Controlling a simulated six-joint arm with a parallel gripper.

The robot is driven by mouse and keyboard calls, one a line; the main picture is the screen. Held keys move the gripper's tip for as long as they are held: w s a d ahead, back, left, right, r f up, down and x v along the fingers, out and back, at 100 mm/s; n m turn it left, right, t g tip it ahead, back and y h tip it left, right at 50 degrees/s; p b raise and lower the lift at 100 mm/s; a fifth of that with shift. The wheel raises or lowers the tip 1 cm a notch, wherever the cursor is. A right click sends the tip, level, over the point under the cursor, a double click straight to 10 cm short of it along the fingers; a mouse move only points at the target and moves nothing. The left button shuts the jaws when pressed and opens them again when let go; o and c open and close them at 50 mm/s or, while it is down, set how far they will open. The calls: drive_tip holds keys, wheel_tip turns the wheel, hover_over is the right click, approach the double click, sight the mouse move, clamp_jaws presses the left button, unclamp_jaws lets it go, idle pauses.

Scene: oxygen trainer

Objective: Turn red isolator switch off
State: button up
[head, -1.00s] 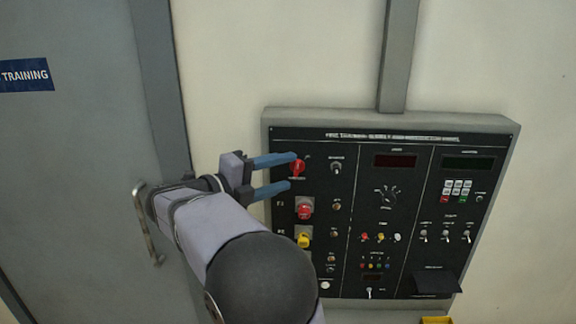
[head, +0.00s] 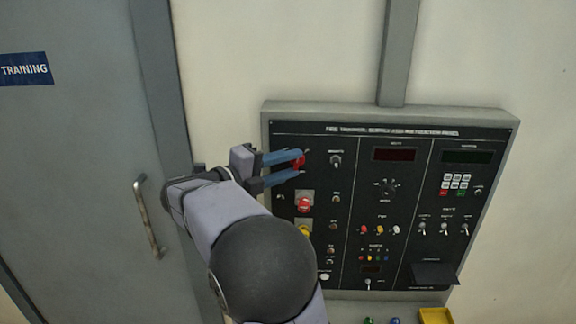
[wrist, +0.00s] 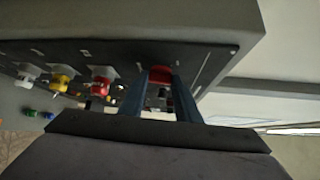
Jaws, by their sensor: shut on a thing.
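The red isolator switch (head: 299,162) is at the top left of the black control panel (head: 345,214). My gripper (head: 299,163) has its two blue fingers closed on the switch, one above and one below it in the head view. In the wrist view the red switch (wrist: 160,75) shows between the blue fingertips (wrist: 161,82). The fingers partly cover the switch, so its exact angle is hard to tell.
Other knobs, toggles and a keypad (head: 456,184) fill the panel. A grey door with a handle (head: 149,216) stands left. A yellow tray (head: 435,316) sits below.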

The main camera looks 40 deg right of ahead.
drive_tip(key=shift+f, duration=0.15)
drive_tip(key=n+h+b, duration=0.2)
drive_tip(key=b, duration=0.3)
drive_tip(key=f+n+t+h+b, duration=0.1)
drive_tip(key=n+h+b, duration=0.1)
drive_tip(key=b, duration=0.3)
drive_tip(key=f+n+t+h+b, duration=0.1)
drive_tip(key=n+h+b, duration=0.1)
drive_tip(key=b, duration=0.3)
drive_tip(key=shift+s+d+n, duration=0.15)
drive_tip(key=shift+s+n, duration=0.05)
drive_tip(key=shift+n, duration=0.6)
drive_tip(key=n+t+h+b, duration=0.1)
drive_tip(key=n+b, duration=0.1)
drive_tip(key=shift+r+t+b, duration=0.15)
drive_tip(key=shift+t+b, duration=0.15)
drive_tip(key=shift+t, duration=0.1)
drive_tip(key=shift+r+n, duration=0.1)
drive_tip(key=shift+n, duration=0.4)
drive_tip(key=o, duration=1)
drive_tip(key=shift+o, duration=0.2)
